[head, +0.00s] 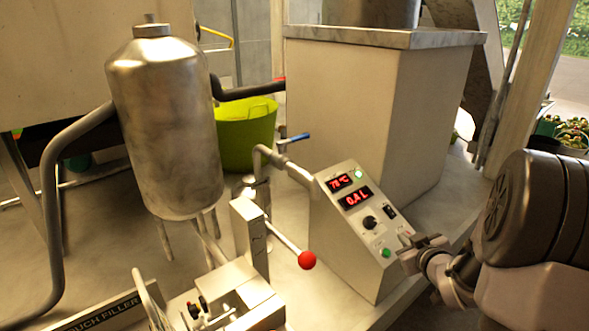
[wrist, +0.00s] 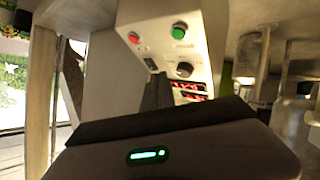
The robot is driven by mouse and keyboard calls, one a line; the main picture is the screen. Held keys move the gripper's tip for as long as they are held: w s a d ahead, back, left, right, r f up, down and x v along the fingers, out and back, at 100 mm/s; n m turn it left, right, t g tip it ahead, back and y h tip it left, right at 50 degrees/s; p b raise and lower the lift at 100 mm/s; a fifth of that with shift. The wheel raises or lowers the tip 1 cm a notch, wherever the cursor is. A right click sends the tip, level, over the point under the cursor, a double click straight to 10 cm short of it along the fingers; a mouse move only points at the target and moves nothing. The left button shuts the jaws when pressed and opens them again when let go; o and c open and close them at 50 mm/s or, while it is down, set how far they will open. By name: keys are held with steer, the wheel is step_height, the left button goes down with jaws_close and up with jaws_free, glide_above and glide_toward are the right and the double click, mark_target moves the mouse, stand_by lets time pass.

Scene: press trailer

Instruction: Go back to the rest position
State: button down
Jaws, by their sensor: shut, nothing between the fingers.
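My gripper (head: 410,250) is shut and empty. In the head view it is at the lower right edge of the control panel (head: 343,207), close to the green button (head: 386,253); I cannot tell whether it touches the box. In the wrist view its dark body, with a lit green light, fills the lower part, and the dark fingers (wrist: 156,93) point toward the panel. The panel's green button (wrist: 178,33), red button (wrist: 134,38) and black knob (wrist: 184,69) show there. The red displays (head: 356,197) are lit and seem to read 78 °C and 0.4 L.
A metal tank (head: 165,125) stands left of the panel. A red-knobbed lever (head: 307,260) sticks out in front of it. A large pale cabinet (head: 345,95) stands behind. A green bucket (head: 246,135) is at the back. A post (head: 520,90) rises at the right.

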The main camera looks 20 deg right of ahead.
steer(key=s+a+r+m+g, duration=0.2)
steer(key=a+r+m, duration=0.1)
steer(key=a+r, duration=0.65)
steer(key=s+a+m+g+y, duration=0.2)
steer(key=s+a+g+y, duration=0.2)
steer(key=s+a, duration=1.7)
steer(key=a+r+y, duration=0.1)
steer(key=a, duration=0.3)
steer(key=shift+m+g, duration=0.4)
